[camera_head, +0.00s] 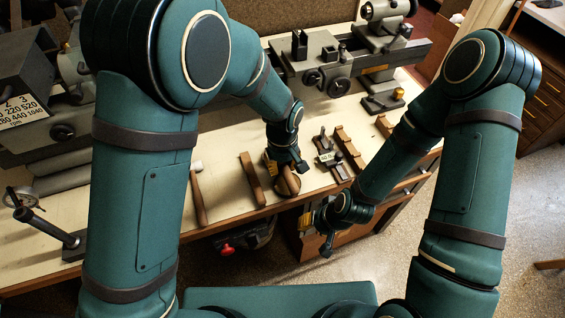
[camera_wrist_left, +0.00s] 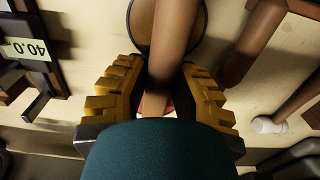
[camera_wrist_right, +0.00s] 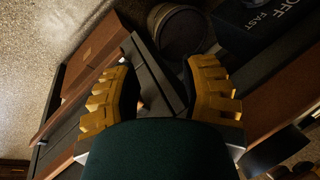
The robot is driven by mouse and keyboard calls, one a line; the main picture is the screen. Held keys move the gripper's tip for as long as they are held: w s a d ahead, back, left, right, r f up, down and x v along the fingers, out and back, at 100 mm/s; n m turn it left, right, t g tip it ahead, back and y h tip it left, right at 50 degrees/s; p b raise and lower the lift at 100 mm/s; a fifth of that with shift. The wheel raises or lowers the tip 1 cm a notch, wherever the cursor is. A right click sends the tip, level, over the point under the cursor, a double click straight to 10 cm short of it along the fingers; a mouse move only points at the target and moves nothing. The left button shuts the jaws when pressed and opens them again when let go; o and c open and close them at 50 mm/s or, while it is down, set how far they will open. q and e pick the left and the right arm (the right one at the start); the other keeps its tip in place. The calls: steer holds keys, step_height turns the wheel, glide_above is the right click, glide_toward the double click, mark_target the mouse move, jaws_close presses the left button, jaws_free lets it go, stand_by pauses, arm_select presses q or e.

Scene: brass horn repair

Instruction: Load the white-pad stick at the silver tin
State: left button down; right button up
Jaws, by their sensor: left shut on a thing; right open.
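My left gripper (camera_head: 284,167) is shut on a brown wooden stick, which shows between the yellow fingers in the left wrist view (camera_wrist_left: 172,45). The held stick crosses a round, dark-rimmed tin (camera_wrist_left: 137,22); I cannot tell whether they touch. The tin also shows below the gripper in the head view (camera_head: 290,185), looking brownish rather than clearly silver. The held stick's end is mostly hidden, with a small reddish patch beside it. Another stick (camera_head: 199,200) with a white end lies on the bench to the left. My right gripper (camera_head: 314,228) is open and empty by the bench front.
A wooden block (camera_head: 251,180) lies between the loose stick and the tin. A block labelled 40.0 (camera_head: 327,158) and wooden pieces (camera_head: 349,149) lie to the right. A lathe (camera_head: 335,65) stands behind. Drawers (camera_head: 345,238) are below the bench edge near my right gripper.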

arm_select(q)
steer(key=shift+f+b, duration=0.35)
steer(key=shift+f, duration=0.2)
stand_by(1.9)
steer(key=shift+r, duration=0.1)
steer(key=shift+r+p, duration=2.65)
steer(key=shift+r, duration=0.85)
